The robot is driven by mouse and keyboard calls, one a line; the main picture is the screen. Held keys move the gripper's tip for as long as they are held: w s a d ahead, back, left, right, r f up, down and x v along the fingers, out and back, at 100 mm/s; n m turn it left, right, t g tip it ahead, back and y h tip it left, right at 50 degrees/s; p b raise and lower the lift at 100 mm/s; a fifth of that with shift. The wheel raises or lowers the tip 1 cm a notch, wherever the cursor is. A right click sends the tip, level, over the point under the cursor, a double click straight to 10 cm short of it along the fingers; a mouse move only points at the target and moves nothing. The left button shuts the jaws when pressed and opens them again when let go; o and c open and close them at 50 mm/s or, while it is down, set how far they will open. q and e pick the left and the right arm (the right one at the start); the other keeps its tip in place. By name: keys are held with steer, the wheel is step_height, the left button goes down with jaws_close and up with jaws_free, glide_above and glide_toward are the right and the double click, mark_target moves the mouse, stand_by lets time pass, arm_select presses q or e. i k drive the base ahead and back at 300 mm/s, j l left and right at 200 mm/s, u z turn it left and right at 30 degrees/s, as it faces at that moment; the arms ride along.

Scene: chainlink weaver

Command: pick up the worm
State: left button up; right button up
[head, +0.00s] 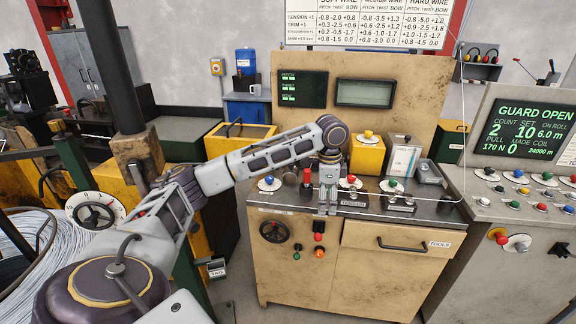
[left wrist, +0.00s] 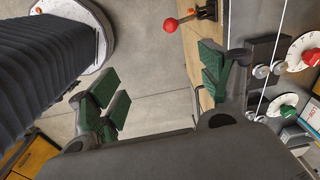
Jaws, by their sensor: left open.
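I cannot pick out the worm for certain in either view. My left arm reaches across the head view to the front edge of the workbench (head: 400,212). My left gripper (head: 328,205) hangs there, pointing down in front of the bench. In the left wrist view its green-padded fingers (left wrist: 160,92) are spread wide with only grey floor between them, so it is open and empty. My right gripper is not in view.
A drawer (head: 385,245) marked TOOLS is shut beside a black handwheel (head: 274,231). A red-knobbed lever (head: 307,175), dials and a taut wire (head: 420,208) crowd the bench top. A control console (head: 520,190) reading GUARD OPEN stands right. A wire coil (head: 40,255) lies left.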

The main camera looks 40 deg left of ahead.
mark_target(290, 168)
steer(key=i+j, duration=0.2)
steer(key=j, duration=0.2)
steer(key=i+j, duration=0.2)
steer(key=j, duration=0.2)
steer(key=i+j, duration=0.2)
steer(key=j, duration=0.2)
steer(key=i+j, duration=0.2)
steer(key=j, duration=0.2)
